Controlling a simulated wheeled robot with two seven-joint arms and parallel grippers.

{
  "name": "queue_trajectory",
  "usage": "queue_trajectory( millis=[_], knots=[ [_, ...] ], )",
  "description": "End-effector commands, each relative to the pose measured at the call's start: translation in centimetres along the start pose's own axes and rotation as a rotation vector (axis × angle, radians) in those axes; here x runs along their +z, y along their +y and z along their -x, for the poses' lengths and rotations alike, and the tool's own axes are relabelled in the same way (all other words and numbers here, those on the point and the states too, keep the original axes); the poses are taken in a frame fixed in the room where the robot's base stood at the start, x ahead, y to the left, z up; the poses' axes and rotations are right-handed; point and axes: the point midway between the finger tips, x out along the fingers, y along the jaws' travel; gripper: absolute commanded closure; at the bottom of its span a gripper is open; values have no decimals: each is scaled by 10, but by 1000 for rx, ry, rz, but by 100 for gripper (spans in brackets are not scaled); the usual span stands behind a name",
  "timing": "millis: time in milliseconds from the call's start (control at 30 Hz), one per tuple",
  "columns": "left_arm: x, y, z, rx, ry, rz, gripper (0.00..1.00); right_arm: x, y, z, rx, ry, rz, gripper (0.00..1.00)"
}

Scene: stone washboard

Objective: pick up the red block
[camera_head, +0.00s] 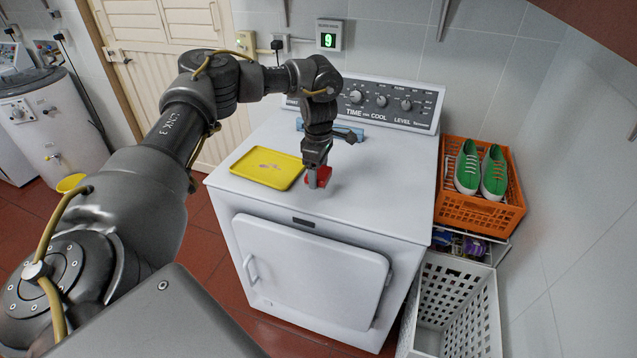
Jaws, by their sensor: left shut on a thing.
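The red block (323,176) is at the fingertips of my left gripper (316,178), over the white top of the dryer. The gripper points down and is shut on the block; its fingers hide part of it. I cannot tell whether the block touches the dryer top or is just above it. My right gripper is not in view.
A yellow tray (266,168) lies left of the gripper on the dryer (375,205). A blue item (350,130) is behind the gripper. An orange crate (470,213) with green shoes (494,172) stands right, above a white basket (460,318). The dryer top's right side is clear.

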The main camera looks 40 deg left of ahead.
Motion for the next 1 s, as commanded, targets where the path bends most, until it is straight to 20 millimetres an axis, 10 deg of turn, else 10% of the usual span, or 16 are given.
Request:
queue_trajectory(
  millis=[133,500,1000],
  knots=[
    [10,-29,38,8,-2,-7,59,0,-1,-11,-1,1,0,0],
    [31,-93,64,4,0,-4,59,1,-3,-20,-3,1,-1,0],
    [38,-112,74,1,-1,1,59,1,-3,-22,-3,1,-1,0]
  ],
)
